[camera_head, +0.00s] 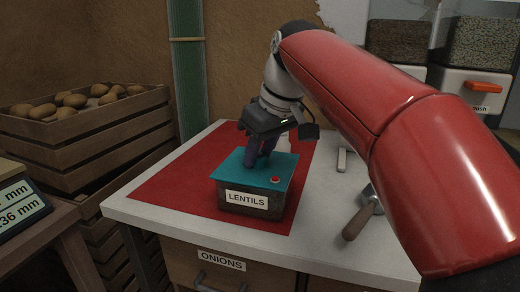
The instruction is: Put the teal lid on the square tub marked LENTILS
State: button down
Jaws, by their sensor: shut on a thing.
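The square tub (246,213) marked LENTILS stands on the red mat (176,181) on the table, with its label facing me. The teal lid (240,180) lies flat over the top of the tub and covers its opening. A small red round piece shows near the lid's front right corner. From this view I cannot tell whether the lid is fully seated or slightly above the rim. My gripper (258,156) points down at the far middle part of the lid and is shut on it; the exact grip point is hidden.
A crate of potatoes (90,102) stands left of the table. A tool with a wooden handle (358,222) lies on the table's right side. A green post (187,75) rises behind. Bins (470,90) stand at the back right. A drawer labelled ONIONS (215,266) is in front.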

dwell(0.3)
jog(key=c, duration=0.6)
grip_release()
jog(key=shift+c, duration=0.2)
jog(key=shift+p+v, duration=1)
jog(key=shift+v, duration=2.5)
